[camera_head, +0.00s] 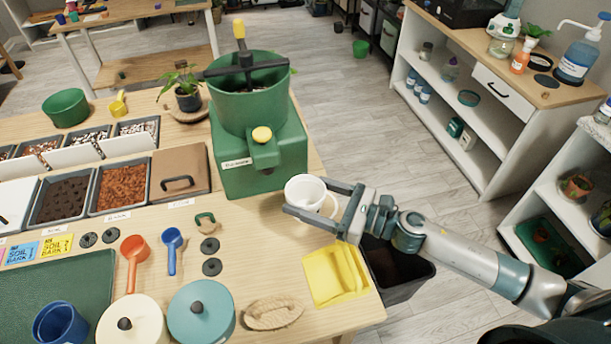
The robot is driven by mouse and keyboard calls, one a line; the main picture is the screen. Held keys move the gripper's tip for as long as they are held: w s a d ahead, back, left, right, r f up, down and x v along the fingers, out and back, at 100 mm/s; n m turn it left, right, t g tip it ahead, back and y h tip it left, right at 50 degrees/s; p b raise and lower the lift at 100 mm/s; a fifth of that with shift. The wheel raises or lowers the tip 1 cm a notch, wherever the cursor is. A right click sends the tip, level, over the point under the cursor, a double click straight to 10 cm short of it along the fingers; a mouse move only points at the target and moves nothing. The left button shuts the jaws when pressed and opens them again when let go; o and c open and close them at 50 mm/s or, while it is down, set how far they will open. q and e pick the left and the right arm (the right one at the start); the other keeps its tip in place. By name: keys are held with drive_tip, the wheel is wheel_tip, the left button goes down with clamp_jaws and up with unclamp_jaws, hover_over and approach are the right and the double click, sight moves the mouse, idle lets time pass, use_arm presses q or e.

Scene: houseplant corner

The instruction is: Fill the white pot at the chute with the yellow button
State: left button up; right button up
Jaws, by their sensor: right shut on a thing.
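A green dispenser (249,158) stands on the table with a round hopper and crank on top. The yellow button (262,134) sits on the front block, above the chute (266,156). My right gripper (296,212) is shut on the white pot (306,191), just in front and to the right of the dispenser. The pot looks upright, and it is right of the chute rather than clearly beneath it. Its inside looks pale, with no dark soil visible. My left gripper is not in view.
A yellow tray (318,276) and a dark bin (398,290) are below the arm. Soil bins (124,187) stand left of the dispenser.

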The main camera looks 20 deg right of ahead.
drive_tip(key=s+d+f+n+g+y, duration=0.1)
drive_tip(key=s+f+n+g+y, duration=0.1)
drive_tip(key=s+f+n+g, duration=0.1)
drive_tip(key=shift+s+d+f+g+y, duration=0.3)
drive_tip(key=shift+s+d+f+g, duration=0.1)
drive_tip(key=shift+s+f+g, duration=0.5)
drive_tip(key=shift+w+a, duration=0.1)
drive_tip(key=w+a, duration=0.8)
drive_tip(key=w, duration=0.4)
drive_tip(key=shift+a, duration=0.2)
idle(0.5)
drive_tip(key=shift+b, duration=0.65)
idle(1.9)
